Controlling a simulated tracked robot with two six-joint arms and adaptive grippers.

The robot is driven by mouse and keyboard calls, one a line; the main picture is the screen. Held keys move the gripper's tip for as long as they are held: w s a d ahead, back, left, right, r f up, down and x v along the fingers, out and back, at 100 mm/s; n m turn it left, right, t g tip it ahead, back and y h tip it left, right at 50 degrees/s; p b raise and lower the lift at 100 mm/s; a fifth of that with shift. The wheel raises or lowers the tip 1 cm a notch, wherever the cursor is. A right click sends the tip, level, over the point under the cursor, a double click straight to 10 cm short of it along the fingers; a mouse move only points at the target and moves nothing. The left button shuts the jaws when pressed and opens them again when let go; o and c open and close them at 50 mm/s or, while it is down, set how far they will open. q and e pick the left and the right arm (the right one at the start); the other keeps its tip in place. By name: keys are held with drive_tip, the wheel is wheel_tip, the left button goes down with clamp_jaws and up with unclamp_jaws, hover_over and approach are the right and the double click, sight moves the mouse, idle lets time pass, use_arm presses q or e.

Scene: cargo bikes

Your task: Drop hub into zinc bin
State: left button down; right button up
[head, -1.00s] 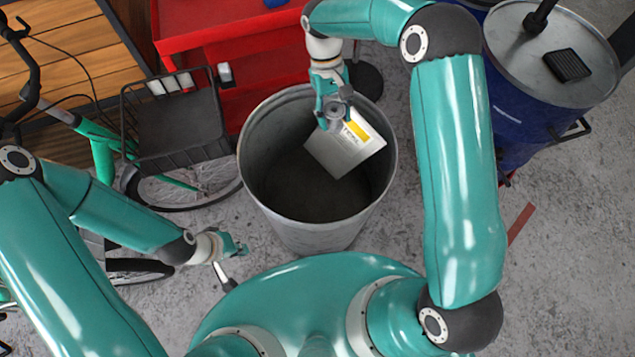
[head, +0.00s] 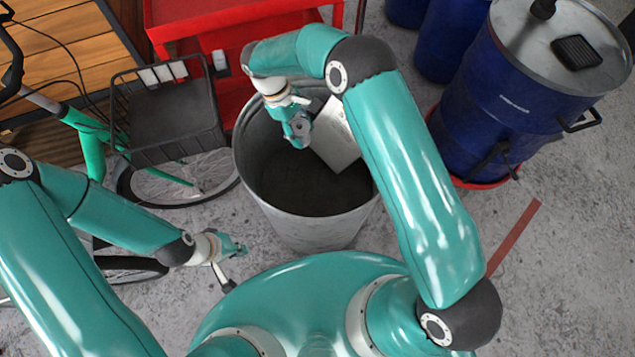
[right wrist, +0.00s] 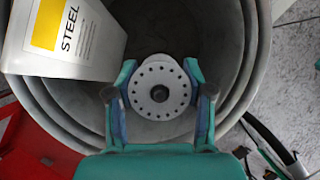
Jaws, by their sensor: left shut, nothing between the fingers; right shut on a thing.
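The zinc bin (head: 312,232) is a wide grey metal tub standing on the floor in the middle of the head view. A white sign with a yellow block and the word STEEL (right wrist: 75,38) is at its rim. My right gripper (head: 300,134) is over the bin's opening. It is shut on the hub (right wrist: 159,88), a grey disc with a ring of small holes and a dark centre, seen between the fingers in the right wrist view. The bin's dark inside shows behind the hub. My left gripper (head: 240,249) is shut and empty, left of the bin and outside it.
A bicycle with a black basket (head: 170,120) stands left of the bin. A red cart (head: 235,35) is behind it. Blue drums (head: 500,95) stand at the right, one with a grey lid.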

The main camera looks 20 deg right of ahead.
drive_tip(key=shift+f, duration=0.3)
drive_tip(key=o, duration=1.4)
drive_tip(key=shift+c, duration=0.2)
drive_tip(key=shift+r, duration=0.15)
drive_tip(key=v, duration=1.1)
drive_tip(key=shift+w+a+r, duration=0.15)
drive_tip(key=shift+r, duration=0.15)
